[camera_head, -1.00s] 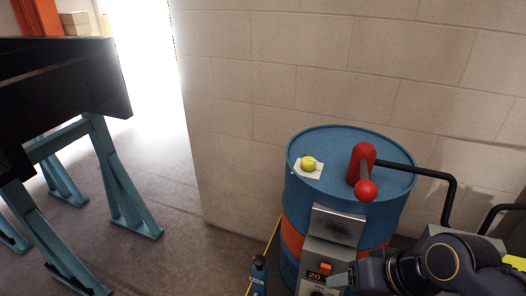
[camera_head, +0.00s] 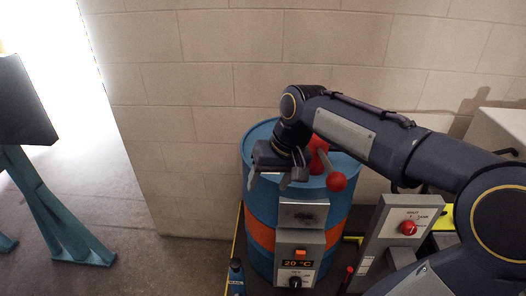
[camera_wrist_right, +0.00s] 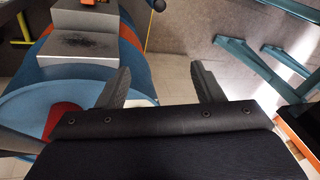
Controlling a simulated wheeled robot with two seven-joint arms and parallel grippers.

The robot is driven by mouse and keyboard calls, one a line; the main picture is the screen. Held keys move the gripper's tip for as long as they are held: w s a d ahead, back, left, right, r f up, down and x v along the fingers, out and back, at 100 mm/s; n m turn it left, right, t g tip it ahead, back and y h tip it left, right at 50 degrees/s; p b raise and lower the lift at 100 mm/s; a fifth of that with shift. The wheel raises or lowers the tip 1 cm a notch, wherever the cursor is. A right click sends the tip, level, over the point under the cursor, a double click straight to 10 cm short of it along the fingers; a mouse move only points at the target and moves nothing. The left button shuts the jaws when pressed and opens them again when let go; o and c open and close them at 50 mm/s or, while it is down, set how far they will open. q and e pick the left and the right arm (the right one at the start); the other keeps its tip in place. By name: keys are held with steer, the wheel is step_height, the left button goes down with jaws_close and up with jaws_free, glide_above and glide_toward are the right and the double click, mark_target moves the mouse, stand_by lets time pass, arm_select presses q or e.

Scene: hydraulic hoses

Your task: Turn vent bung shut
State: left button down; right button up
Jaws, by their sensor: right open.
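The blue drum (camera_head: 258,212) with an orange band stands against the wall. It also shows at the left of the right wrist view (camera_wrist_right: 25,112). My right gripper (camera_head: 268,182) is over the left part of the drum's lid, pointing down, with its jaws apart. In the right wrist view, its two fingers (camera_wrist_right: 162,86) are spread with nothing between them. The yellow vent bung on its white patch is hidden, apparently behind my right gripper. My left gripper is not in view.
A red pump (camera_head: 319,155) with a red ball knob (camera_head: 337,182) stands on the lid close beside my right gripper. A grey control box (camera_head: 298,255) is on the drum's front. A grey panel with a red button (camera_head: 408,228) stands to the right. A blue bottle (camera_head: 236,275) is at the drum's foot.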

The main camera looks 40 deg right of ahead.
steer(key=w+d+m+g+p, duration=0.1)
steer(key=w+d, duration=0.2)
steer(key=w, duration=0.1)
steer(key=w+d+r+m+g+h+p, duration=0.1)
steer(key=w+d, duration=0.2)
steer(key=w, duration=0.2)
steer(key=w+d+m+g+p, duration=0.1)
steer(key=w+d+p, duration=0.1)
steer(key=w, duration=0.3)
steer(key=shift+d+r+h, duration=0.35)
steer(key=shift+d+h, duration=0.05)
steer(key=shift+d, duration=0.4)
steer(key=shift+w+d+f+m, duration=0.1)
steer(key=shift+d+f+m, duration=0.05)
steer(key=shift+m, duration=0.15)
step_height(320, 180, down, 8)
steer(key=shift+r+p, duration=0.2)
steer(key=shift+p, duration=0.15)
steer(key=shift+c, duration=0.4)
steer(key=c, duration=0.9)
